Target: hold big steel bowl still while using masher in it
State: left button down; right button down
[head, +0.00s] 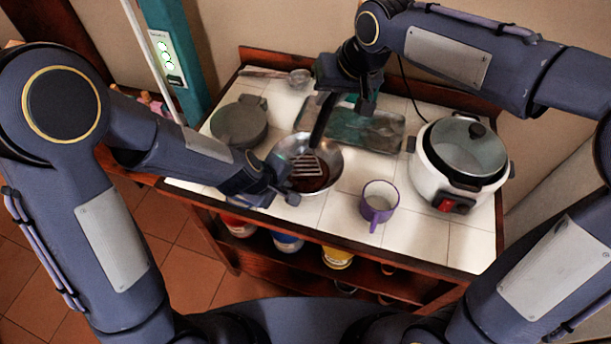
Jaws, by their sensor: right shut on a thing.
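The big steel bowl (331,156) stands on the white tiled top, with something dark red-brown in its bottom. My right gripper (343,95) is above and behind the bowl, shut on the masher (321,122) by its black handle. The masher slants down and its slotted metal head is inside the bowl, over the dark contents. I cannot tell whether the head touches the bottom. My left gripper (278,186) is at the bowl's left front rim. Its fingers overlap the rim in the picture, and I cannot see whether they close on it.
A purple mug (379,201) stands right of the bowl, and a white rice cooker (447,178) farther right. A grey-green tray (379,132) lies behind the bowl. A dark round lidded pan (239,122) is at the left, with a metal ladle (297,78) at the back. Front right tiles are clear.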

aim_at(330, 109)
jog(key=shift+f, duration=0.1)
jog(key=shift+f, duration=1.55)
jog(key=shift+r, duration=0.15)
jog(key=shift+r, duration=1.55)
jog(key=shift+f, duration=0.15)
jog(key=shift+f, duration=1.55)
